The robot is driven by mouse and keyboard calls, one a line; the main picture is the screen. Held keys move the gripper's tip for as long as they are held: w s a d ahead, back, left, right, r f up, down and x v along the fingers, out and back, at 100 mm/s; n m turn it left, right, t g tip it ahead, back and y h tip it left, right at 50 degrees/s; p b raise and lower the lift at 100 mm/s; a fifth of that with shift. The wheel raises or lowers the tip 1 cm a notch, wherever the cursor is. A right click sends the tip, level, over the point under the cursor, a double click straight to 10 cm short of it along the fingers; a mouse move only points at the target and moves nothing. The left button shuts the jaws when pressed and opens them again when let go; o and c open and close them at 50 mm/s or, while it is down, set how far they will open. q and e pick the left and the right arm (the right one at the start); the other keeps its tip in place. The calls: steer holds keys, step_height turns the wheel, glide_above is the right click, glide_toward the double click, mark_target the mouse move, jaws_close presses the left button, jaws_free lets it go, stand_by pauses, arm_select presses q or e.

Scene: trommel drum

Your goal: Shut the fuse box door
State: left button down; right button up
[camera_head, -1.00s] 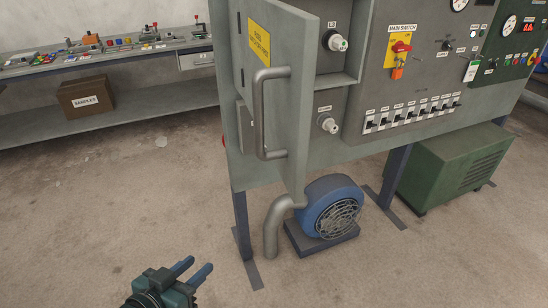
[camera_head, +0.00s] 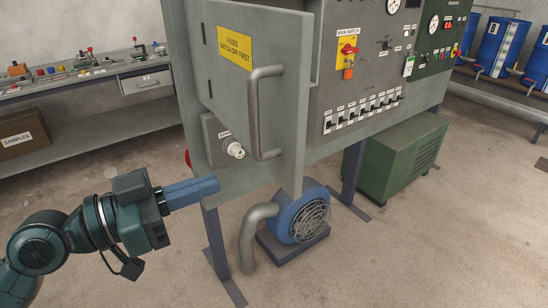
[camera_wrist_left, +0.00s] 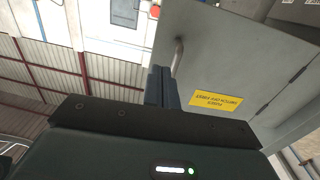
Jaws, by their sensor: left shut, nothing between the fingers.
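The fuse box door (camera_head: 230,95) is a grey panel with a yellow warning label (camera_head: 234,45). It stands partly open, its free edge toward me, and hides the fuse compartment behind it. A long grey bar handle (camera_head: 255,115) is upright near its right edge. My left gripper (camera_head: 214,186) is shut and empty, below and left of the handle, fingers pointing right. I cannot tell whether it touches the door. In the left wrist view the shut fingers (camera_wrist_left: 161,84) show beside the handle (camera_wrist_left: 177,57) and door (camera_wrist_left: 205,50). My right gripper is not in view.
The main switch (camera_head: 348,60) and a row of breakers (camera_head: 360,113) are right of the door. A blue blower (camera_head: 302,212) stands below. The floor in front is clear.

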mark_target(291, 157)
arm_select(q)
steer(key=p+x, duration=0.4)
steer(key=x, duration=0.7)
steer(key=shift+r, duration=0.2)
steer(key=shift+w+d+f, duration=0.15)
steer(key=shift+w+d, duration=0.15)
steer(key=shift+d, duration=0.2)
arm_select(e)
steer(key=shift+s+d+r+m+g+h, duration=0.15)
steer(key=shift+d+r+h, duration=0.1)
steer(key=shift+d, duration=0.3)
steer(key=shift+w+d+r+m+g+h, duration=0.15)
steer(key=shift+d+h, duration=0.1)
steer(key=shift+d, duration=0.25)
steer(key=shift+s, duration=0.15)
arm_select(q)
steer(key=shift+d, duration=0.1)
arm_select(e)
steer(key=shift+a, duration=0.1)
